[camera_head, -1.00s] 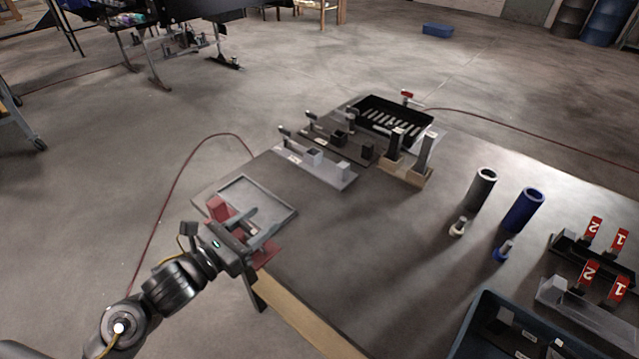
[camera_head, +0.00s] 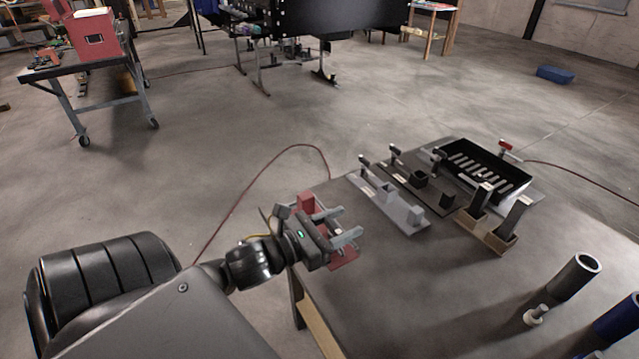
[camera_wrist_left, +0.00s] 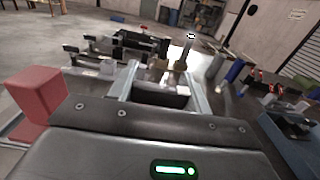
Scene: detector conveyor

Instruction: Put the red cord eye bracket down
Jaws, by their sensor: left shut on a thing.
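The red cord eye bracket (camera_head: 343,259) is at my left gripper (camera_head: 347,228), over the near left corner of the table. The gripper is shut on it. A red upright block (camera_head: 306,203) of it shows behind the gripper and a flat red part below the fingers. In the left wrist view the red block (camera_wrist_left: 36,94) stands left of the gripper body. The gripper hides the middle of the bracket, and I cannot tell whether its underside touches anything below. My right gripper is not in view.
On the table (camera_head: 420,290) stand a light grey fixture (camera_head: 395,211), a dark fixture (camera_head: 415,178), a wooden block with posts (camera_head: 487,232) and a black slotted tray (camera_head: 487,170). A dark tube (camera_head: 572,278) and a blue tube (camera_head: 620,325) stand at right. The table's middle is clear.

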